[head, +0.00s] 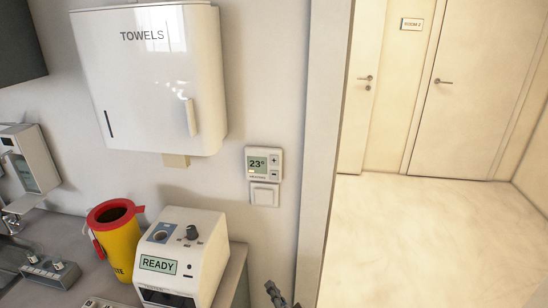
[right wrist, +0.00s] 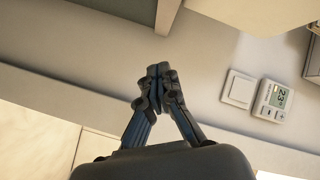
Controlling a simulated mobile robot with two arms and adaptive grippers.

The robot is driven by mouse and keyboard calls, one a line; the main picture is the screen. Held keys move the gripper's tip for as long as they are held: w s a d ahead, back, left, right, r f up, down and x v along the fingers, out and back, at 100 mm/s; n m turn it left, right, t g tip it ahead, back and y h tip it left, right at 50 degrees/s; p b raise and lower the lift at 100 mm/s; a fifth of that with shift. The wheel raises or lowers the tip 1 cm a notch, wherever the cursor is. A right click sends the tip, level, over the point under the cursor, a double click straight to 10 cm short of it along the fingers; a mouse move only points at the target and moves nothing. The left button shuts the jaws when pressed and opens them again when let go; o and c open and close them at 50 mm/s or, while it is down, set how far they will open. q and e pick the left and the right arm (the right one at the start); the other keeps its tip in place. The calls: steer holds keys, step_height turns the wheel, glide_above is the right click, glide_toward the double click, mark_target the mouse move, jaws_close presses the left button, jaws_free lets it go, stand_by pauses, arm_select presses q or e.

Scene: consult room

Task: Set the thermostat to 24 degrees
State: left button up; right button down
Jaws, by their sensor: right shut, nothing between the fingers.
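The thermostat (head: 264,163) is a small white wall unit in the head view, with a display reading 23° and plus and minus buttons on its right side. It also shows upside down at the right of the right wrist view (right wrist: 273,101). My right gripper (right wrist: 158,70) is shut and empty, and apart from the thermostat. In the head view only a bit of the right gripper (head: 273,290) shows at the bottom, below the thermostat. My left gripper is not in view.
A white light switch (head: 264,194) sits directly below the thermostat. A machine reading READY (head: 203,255) and a yellow bin with red rim (head: 121,247) stand on the counter. A towel dispenser (head: 150,75) hangs above. A door frame (head: 318,150) is right of the thermostat.

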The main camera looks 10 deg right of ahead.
mark_target(274, 161)
step_height(274, 161, up, 33)
steer(key=w+m+t+y+p, duration=0.1)
steer(key=m+t+y+p, duration=0.1)
steer(key=m+t, duration=0.3)
steer(key=t, duration=0.2)
steer(key=shift+w+a+f+m+t, duration=0.2)
steer(key=shift+w+a+m+t, duration=0.1)
steer(key=shift+w+a, duration=0.1)
steer(key=shift+w+d+b, duration=0.6)
steer(key=shift+w, duration=0.75)
steer(key=shift+w+d+b, duration=0.55)
steer(key=shift+w+b, duration=0.05)
steer(key=shift+w, duration=0.75)
steer(key=shift+w+d+b, duration=0.6)
steer(key=shift+w, duration=0.75)
steer(key=shift+w, duration=0.15)
steer(key=shift+w+d, duration=0.15)
steer(key=shift+w, duration=0.1)
